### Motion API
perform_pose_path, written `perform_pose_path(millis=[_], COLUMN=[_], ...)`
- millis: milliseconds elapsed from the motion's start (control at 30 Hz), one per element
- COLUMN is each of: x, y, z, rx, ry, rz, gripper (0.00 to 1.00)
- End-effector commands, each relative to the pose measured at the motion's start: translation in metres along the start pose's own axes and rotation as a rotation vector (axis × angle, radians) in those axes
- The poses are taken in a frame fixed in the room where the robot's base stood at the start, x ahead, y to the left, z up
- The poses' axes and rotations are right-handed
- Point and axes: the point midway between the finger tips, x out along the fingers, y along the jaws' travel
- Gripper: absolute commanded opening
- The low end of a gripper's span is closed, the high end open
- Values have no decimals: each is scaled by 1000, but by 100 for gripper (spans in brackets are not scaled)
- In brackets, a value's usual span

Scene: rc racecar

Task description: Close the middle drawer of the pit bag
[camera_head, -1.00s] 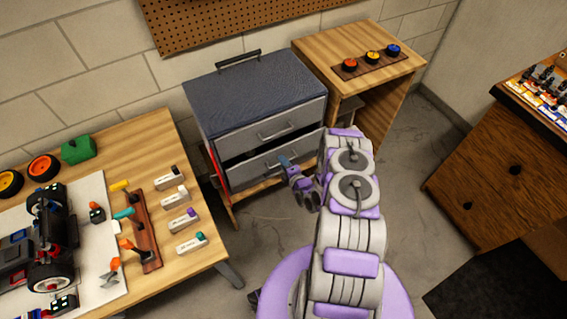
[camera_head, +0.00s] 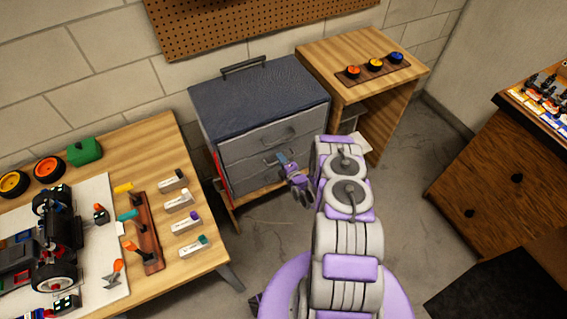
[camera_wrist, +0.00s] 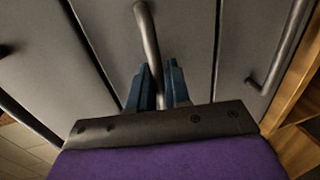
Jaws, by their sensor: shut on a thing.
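The pit bag (camera_head: 262,90) is a grey drawer unit with a dark blue top. Its middle drawer (camera_head: 245,163) looks level with the drawer fronts above and below it. My gripper (camera_head: 284,160) is at this drawer's front. In the wrist view, the blue fingers of my gripper (camera_wrist: 159,85) are shut on the drawer's metal handle (camera_wrist: 148,35), which runs between them. The middle drawer's grey front (camera_wrist: 185,40) fills the centre of the wrist view. My arm hides part of the bag's lower right.
A wooden stand with a shelf (camera_head: 345,55) is at the bag's right. A workbench (camera_head: 215,240) with an RC car and tools is on the left. A brown drawer cabinet (camera_head: 495,175) is at the right. Open floor lies between.

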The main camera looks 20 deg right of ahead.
Motion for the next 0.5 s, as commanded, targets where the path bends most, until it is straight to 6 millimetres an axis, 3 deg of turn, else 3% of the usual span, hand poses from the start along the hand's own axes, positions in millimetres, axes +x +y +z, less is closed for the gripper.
perform_pose_path(millis=[133, 167, 233, 500], x=[0, 0, 0, 0], y=[-2, -2, -2, 1], z=[-1, -1, -1, 0], rx=[0, 0, 0, -2], ry=[2, 2, 2, 1], rz=[-5, -4, -3, 3], gripper=[0, 20, 27, 28])
